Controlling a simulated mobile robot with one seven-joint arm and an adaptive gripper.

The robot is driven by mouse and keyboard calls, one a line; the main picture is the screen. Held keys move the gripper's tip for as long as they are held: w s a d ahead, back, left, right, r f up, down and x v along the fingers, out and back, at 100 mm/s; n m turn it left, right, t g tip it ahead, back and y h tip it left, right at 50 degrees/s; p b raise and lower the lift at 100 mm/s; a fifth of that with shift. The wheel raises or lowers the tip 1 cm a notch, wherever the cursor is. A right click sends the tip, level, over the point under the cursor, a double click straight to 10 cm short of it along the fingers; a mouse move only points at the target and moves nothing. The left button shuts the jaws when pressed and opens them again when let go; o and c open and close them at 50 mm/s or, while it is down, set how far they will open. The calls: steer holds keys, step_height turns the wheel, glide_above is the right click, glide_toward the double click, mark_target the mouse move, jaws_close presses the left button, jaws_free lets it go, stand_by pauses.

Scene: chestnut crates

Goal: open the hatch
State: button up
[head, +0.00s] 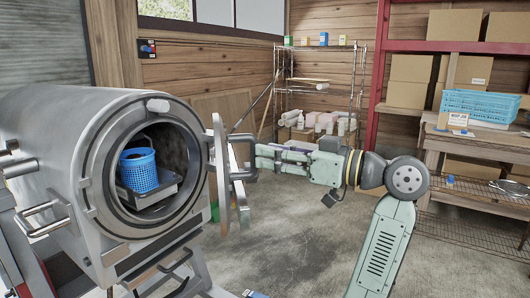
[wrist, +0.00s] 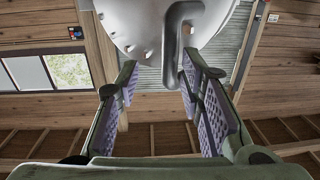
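The hatch (head: 221,175) is the round metal door of a steel drum-shaped vessel (head: 45,120). It stands swung out, nearly edge-on in the head view, and the vessel's round mouth is uncovered. The hatch's pale face (wrist: 135,25) fills the top of the wrist view, with a bent grey handle (wrist: 172,45) on it. My gripper (head: 259,156) is just right of the hatch, beside the handle. In the wrist view my gripper (wrist: 160,78) is open, and the handle's lower end appears between the fingertips, nearer the right finger. Whether it touches that finger I cannot tell.
A blue basket (head: 139,171) sits on a tray inside the vessel. A wire shelf (head: 318,95) with boxes and bottles stands at the back. A workbench (head: 455,150) with a light-blue crate (head: 480,106) is at the right. The concrete floor (head: 300,240) below my arm is clear.

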steer(key=d, duration=0.6)
steer(key=shift+s+d+p, duration=0.3)
steer(key=shift+s+p, duration=0.1)
steer(key=shift+p, duration=0.05)
steer(key=shift+c, duration=0.2)
